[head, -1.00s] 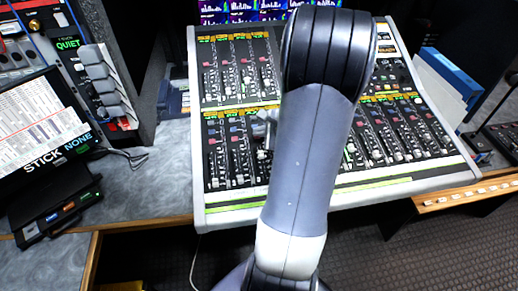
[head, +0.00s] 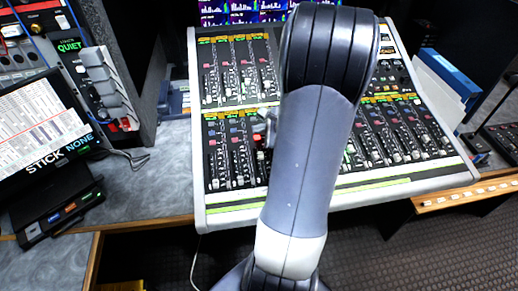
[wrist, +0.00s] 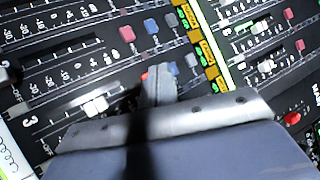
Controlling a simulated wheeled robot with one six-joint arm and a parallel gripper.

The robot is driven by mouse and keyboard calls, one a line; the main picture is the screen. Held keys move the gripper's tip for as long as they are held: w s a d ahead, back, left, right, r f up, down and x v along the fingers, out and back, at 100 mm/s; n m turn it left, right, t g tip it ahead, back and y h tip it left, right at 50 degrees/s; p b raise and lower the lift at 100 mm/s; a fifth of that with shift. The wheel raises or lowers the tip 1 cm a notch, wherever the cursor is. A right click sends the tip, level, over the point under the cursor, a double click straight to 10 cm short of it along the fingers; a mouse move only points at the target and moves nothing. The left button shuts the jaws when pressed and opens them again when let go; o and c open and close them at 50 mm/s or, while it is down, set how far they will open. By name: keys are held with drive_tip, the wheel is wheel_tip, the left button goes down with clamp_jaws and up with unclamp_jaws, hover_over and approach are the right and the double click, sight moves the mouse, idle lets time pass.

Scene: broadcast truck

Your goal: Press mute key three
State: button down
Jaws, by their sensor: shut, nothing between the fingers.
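The mixing console (head: 300,205) carries rows of channel strips with faders and small pink and blue keys. In the wrist view a strip marked 3 has a white fader cap (wrist: 96,105). Farther up that strip, a small bright red patch, apparently the mute key three (wrist: 145,75), shows beside my fingers, mostly hidden by them. In the head view a bright red key (head: 257,138) shows just below my gripper (head: 267,120). My gripper is shut and empty, and it also shows in the wrist view (wrist: 158,80). Whether it touches the key I cannot tell.
Neighbouring strips have a pink key (wrist: 127,34) and blue keys (wrist: 150,26) close to my fingers. My arm hides the middle of the console. A blue binder (head: 450,72) stands to the right, and a tablet-like panel (head: 40,125) lies to the left.

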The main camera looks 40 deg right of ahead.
drive_tip(key=r+p, duration=0.1)
drive_tip(key=r, duration=0.1)
drive_tip(key=r+p, duration=0.1)
drive_tip(key=r, duration=0.1)
drive_tip(key=r+p, duration=0.2)
drive_tip(key=shift+s+a, duration=0.25)
drive_tip(key=shift+s, duration=0.1)
drive_tip(key=shift+a+f, duration=0.1)
